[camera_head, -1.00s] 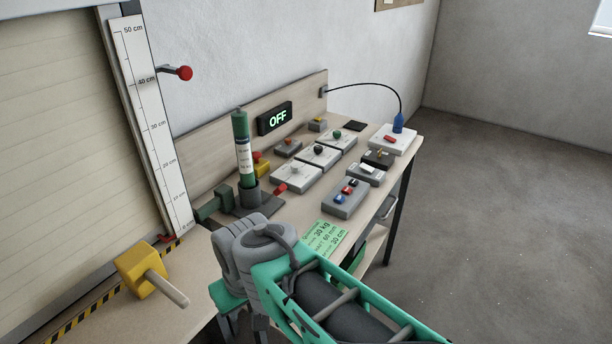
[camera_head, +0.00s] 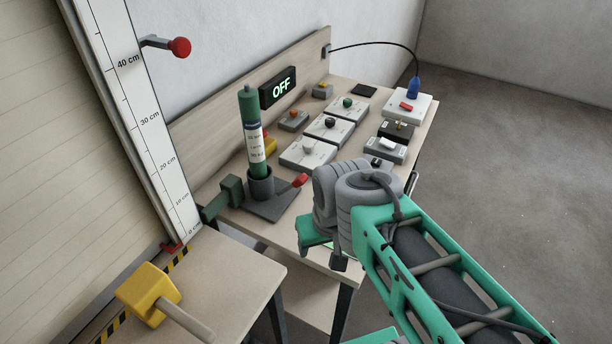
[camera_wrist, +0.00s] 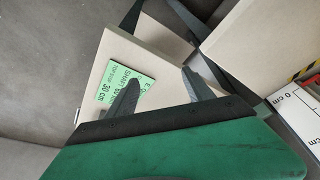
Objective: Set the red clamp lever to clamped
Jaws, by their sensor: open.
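The red clamp lever (camera_head: 300,180) shows in the head view as a short red handle at the right of a dark grey base plate (camera_head: 270,208). A green cylinder (camera_head: 249,115) with a white label stands upright in a holder on that plate. I cannot tell from its pose whether the lever is clamped. My gripper is apart from the lever, to its lower right in the head view, mostly hidden behind my wrist. In the wrist view my gripper (camera_wrist: 161,90) is open, its two fingers spread with nothing between them, over the bench edge near a green note card (camera_wrist: 122,75).
Several switch boxes, including a grey one with a white rocker (camera_head: 386,149), stand on the bench behind my arm. An OFF display (camera_head: 278,88) stands behind them. A yellow mallet (camera_head: 150,295) lies on the front table. A red-knobbed lever (camera_head: 180,47) sticks out by the ruler.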

